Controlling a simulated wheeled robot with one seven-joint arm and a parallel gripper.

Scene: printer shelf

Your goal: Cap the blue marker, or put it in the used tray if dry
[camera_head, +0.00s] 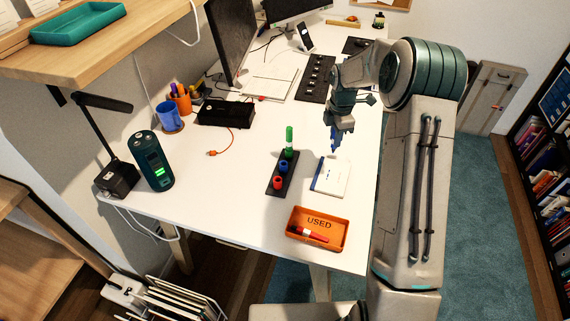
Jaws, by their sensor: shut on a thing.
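My gripper (337,123) is above the white table, shut on the blue marker (335,142), which hangs below the fingers over the far side of a notepad. The gripper hides part of the marker, and its tip is too small to judge. A black stand (272,189) on the table holds a blue cap (283,167) in the middle, a red cap (277,182) nearest and a green marker (289,137) upright at the far end. The orange used tray (336,242), labelled USED, is at the near table edge with a red marker (309,234) lying in it.
The white notepad (331,178) with a blue edge lies right of the stand. A dark teal cylinder (150,160), a black box (226,112), a blue cup (168,116) and an orange pen cup (181,99) stand to the left.

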